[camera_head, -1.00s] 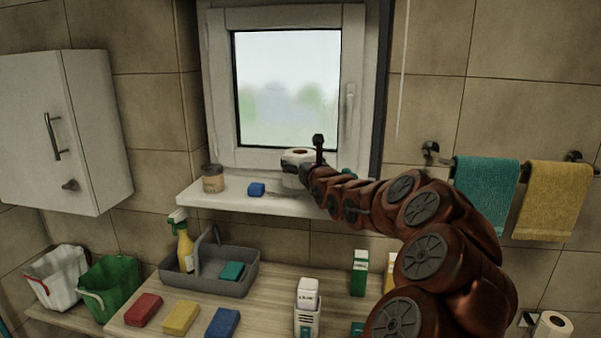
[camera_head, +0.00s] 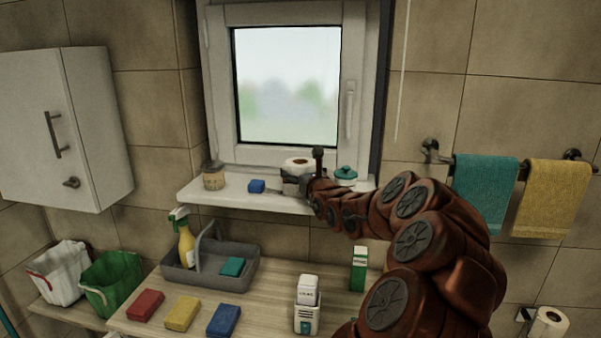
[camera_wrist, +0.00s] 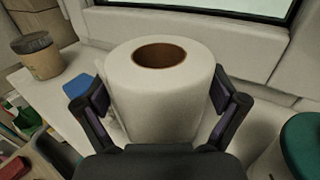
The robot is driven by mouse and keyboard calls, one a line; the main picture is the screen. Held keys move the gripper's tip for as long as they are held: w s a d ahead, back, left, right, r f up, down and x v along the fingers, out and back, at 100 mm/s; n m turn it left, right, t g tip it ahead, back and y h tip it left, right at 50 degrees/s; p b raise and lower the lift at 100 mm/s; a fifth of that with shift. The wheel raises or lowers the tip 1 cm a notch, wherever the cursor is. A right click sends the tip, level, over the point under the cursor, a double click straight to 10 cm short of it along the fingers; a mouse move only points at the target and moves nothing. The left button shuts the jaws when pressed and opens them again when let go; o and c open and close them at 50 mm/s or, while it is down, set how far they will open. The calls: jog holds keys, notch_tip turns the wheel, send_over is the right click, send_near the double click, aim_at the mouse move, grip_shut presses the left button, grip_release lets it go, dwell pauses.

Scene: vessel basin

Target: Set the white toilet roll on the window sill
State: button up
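The white toilet roll (camera_head: 297,163) is upright, its brown core facing up, over the window sill (camera_head: 228,196) in the head view. In the wrist view the roll (camera_wrist: 160,105) fills the middle. My gripper (camera_wrist: 160,97) has one finger pad against each side of it. In the head view my gripper (camera_head: 298,178) reaches in from the right and covers the roll's lower part. The roll's base is hidden, so I cannot tell whether it touches the sill.
On the sill, a jar (camera_head: 213,176) and a blue block (camera_head: 257,186) stand left of the roll, and a teal-lidded pot (camera_head: 345,176) stands close on its right. The window (camera_head: 287,85) is behind. Below is a counter with a grey caddy (camera_head: 208,277).

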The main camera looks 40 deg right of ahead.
jog(key=shift+r, duration=0.2)
jog(key=b+v, duration=0.4)
jog(key=v, duration=0.8)
dwell(0.4)
